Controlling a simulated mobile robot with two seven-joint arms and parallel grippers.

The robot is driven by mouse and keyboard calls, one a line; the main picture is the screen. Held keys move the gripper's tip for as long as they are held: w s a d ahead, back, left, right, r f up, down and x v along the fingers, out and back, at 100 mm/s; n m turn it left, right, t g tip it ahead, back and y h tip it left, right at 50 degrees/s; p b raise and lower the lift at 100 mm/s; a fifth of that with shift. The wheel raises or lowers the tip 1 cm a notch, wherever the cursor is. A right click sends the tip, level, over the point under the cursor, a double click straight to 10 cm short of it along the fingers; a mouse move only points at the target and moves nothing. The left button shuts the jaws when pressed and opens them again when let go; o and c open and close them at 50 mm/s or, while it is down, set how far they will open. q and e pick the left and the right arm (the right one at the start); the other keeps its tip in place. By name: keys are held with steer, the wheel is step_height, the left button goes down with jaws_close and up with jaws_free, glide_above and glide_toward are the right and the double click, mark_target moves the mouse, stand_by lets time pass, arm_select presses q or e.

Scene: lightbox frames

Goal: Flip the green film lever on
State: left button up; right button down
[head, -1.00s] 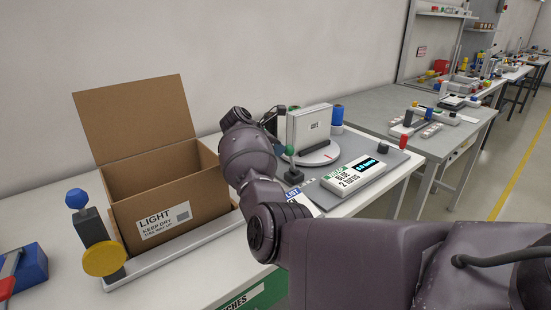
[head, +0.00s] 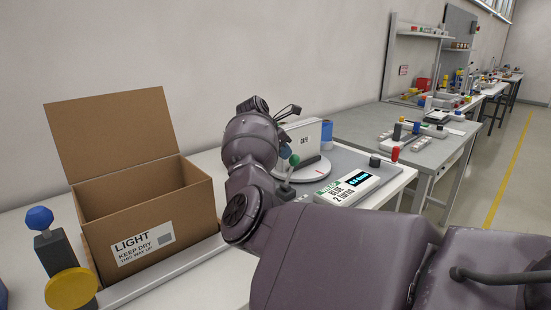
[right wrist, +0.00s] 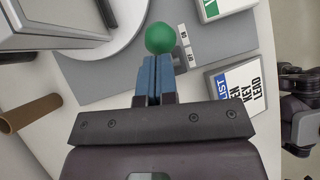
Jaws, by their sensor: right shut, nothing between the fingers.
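The green-knobbed lever (head: 294,160) stands at the left of the grey board, beside the white round turntable. Its knob also shows in the right wrist view (right wrist: 165,38), just beyond my blue fingertips. A small label (right wrist: 184,45) with dark lettering lies beside it. My right gripper (right wrist: 150,62) is shut and empty, its tips close to the knob; I cannot tell whether they touch. The lever's base is mostly hidden by my fingers in the wrist view and by my arm in the head view. My left gripper is in neither view.
An open cardboard box (head: 145,235) stands left of my arm. A white panel (head: 305,143) stands on the turntable (head: 312,170). A cardboard tube (right wrist: 32,118) lies at left.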

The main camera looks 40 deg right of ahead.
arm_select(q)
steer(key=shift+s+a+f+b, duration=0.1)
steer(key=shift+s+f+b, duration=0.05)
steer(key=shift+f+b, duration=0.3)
arm_select(e)
steer(key=shift+d, duration=0.85)
